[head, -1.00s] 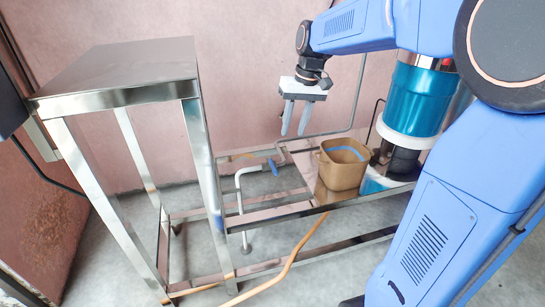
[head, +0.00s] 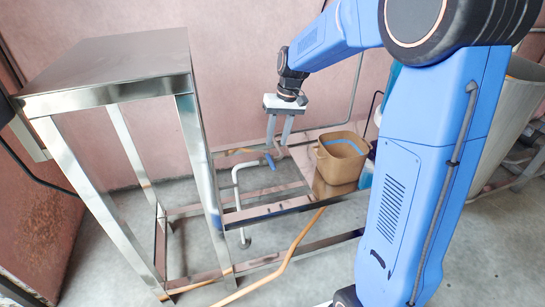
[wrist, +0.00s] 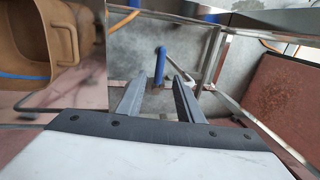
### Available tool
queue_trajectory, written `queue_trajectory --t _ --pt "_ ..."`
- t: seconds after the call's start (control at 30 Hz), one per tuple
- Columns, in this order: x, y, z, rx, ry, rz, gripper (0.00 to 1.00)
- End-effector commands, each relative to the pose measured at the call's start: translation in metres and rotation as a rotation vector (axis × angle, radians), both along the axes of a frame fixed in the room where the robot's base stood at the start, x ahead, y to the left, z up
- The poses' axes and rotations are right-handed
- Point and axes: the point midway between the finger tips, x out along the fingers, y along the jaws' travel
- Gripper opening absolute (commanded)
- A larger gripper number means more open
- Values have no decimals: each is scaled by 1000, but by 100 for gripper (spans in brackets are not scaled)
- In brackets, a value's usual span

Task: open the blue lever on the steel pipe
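The blue lever (head: 269,161) sits at the bend of the light steel pipe (head: 236,188), low beside the steel frame. My gripper (head: 277,147) points down, with its tips just above the lever in the head view. It is open and nothing is held. In the wrist view the lever (wrist: 160,66) shows in the gap between the two fingers of my gripper (wrist: 157,88), beyond the tips. I cannot tell whether a finger touches it.
A brown bin (head: 340,165) with a blue band inside stands right of my gripper on the low steel frame. A tall steel table (head: 110,68) stands at the left. An orange hose (head: 290,258) runs across the floor. A large pale drum (head: 515,110) stands at the right.

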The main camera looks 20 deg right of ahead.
Motion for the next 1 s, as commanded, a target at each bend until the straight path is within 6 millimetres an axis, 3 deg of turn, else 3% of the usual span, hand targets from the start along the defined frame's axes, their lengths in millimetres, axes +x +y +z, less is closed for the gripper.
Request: queue_trajectory --t 0.3,0.5,0.93,1.0 --pt "-1 11 -54 0 4 2 33" --pt "0 15 -75 0 2 1 33" --pt "0 16 -83 0 0 1 33" --pt "0 17 -82 0 0 1 17"
